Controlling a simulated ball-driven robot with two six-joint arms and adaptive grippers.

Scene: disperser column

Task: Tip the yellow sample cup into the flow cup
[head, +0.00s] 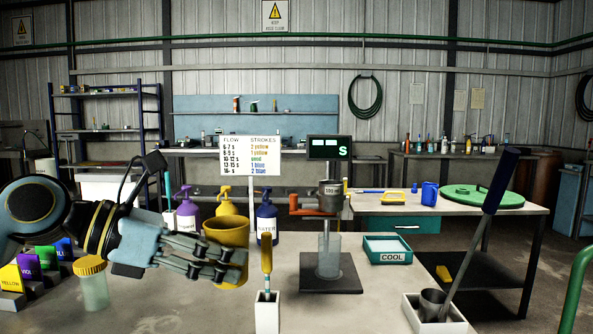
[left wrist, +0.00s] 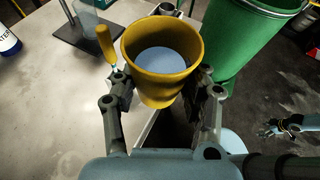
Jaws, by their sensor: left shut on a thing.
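The yellow sample cup (head: 226,230) is upright in the head view, held above the table left of the flow stand. My left gripper (head: 238,266) is shut on it, fingers around its side. In the left wrist view the yellow cup (left wrist: 163,88) shows a pale blue-grey surface inside, and the left gripper (left wrist: 162,92) has a finger on each side. The grey metal flow cup (head: 331,190) sits in a stand with an orange part, to the right of the yellow cup and higher. A clear beaker (head: 329,258) stands below it. My right gripper (left wrist: 284,127) shows small at the right; its jaws are unclear.
A white holder (head: 267,315) with a yellow-handled tool stands in front. A white box (head: 425,325) with a grey cup and a blue-handled tool is at right. A teal COOL tray (head: 387,250), pump bottles (head: 187,216) and a yellow-lidded jar (head: 94,288) stand around. A green bin (left wrist: 245,45) is near.

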